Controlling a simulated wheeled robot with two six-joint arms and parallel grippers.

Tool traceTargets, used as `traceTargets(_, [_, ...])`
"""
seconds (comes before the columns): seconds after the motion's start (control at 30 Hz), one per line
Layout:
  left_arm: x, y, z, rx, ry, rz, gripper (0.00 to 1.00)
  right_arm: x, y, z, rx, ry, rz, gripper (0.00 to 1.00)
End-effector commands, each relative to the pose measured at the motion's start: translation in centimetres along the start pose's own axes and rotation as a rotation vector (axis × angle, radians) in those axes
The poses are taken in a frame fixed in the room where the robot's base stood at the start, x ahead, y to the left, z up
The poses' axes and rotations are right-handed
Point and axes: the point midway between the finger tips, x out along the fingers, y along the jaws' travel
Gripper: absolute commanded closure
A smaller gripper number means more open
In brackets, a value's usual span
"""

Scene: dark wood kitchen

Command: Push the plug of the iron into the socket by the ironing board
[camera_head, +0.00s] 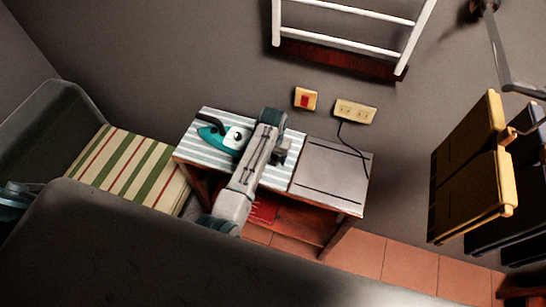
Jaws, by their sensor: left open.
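The teal iron (223,136) with a dark handle rests on the striped left part of the ironing board (196,153). The cream socket plate (355,112) is on the wall behind the board's right part. A thin dark cord (357,151) runs from the plate's lower left down across the grey right part. The plug is too small to make out, and I cannot tell how deep it sits. My left gripper (282,152) is open over the middle of the board, right of the iron and apart from it, partly hidden by its own arm. My right gripper is not in view.
A yellow plate with a red switch (305,99) is left of the socket. A white rack (345,45) hangs above. Yellow folded chairs (470,175) hang at the right. A striped cushioned seat (128,168) is at the left. The board's grey right part (325,172) is mostly clear.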

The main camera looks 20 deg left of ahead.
Motion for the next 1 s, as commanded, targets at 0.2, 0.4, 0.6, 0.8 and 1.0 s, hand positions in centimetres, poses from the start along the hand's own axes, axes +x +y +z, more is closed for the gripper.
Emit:
traceTargets(0.2, [0.10,-0.01,-0.02,0.000,0.000,0.000,0.44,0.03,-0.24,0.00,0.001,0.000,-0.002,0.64])
traceTargets(0.4, [0.07,-0.03,-0.02,0.000,0.000,0.000,0.59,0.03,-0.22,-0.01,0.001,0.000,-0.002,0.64])
traceTargets(0.6, [0.06,-0.02,-0.03,0.000,0.000,0.000,0.90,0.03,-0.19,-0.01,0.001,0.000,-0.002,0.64])
traceTargets(0.8, [0.04,-0.02,-0.04,0.000,0.001,0.000,0.90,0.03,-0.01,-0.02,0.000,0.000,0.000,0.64])
traceTargets(1.0, [-0.50,-0.06,-0.53,0.000,0.002,-0.001,0.90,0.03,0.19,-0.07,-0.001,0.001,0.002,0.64])
